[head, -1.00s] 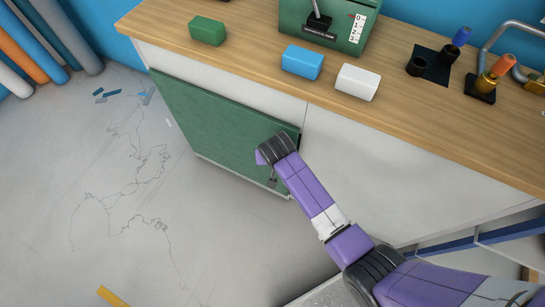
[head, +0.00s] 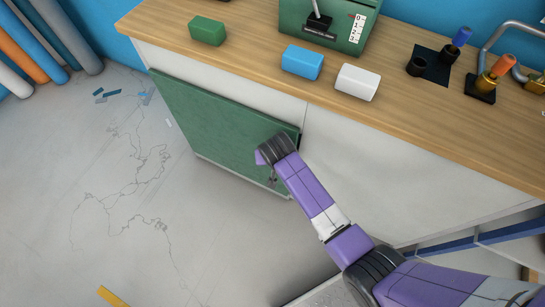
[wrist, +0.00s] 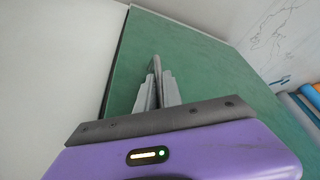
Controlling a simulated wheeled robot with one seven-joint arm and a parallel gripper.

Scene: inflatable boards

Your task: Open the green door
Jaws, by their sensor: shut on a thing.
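The green door (head: 215,125) is a flat panel on the left part of the white cabinet front, below the wooden counter. Its right edge appears to stand slightly out from the cabinet, but I cannot tell how wide any gap is. My gripper (wrist: 155,90) is at the door's right side, its fingers closed together around a thin grey handle (wrist: 156,64) on the green face. The wrist view also shows the green door (wrist: 205,65) filling the middle.
The wooden counter (head: 415,120) overhangs the door and holds a green block (head: 207,31), a blue block (head: 302,62) and a white block (head: 357,82). Open grey floor (head: 90,200) lies in front of the door. Rolled tubes (head: 40,45) stand at the far left.

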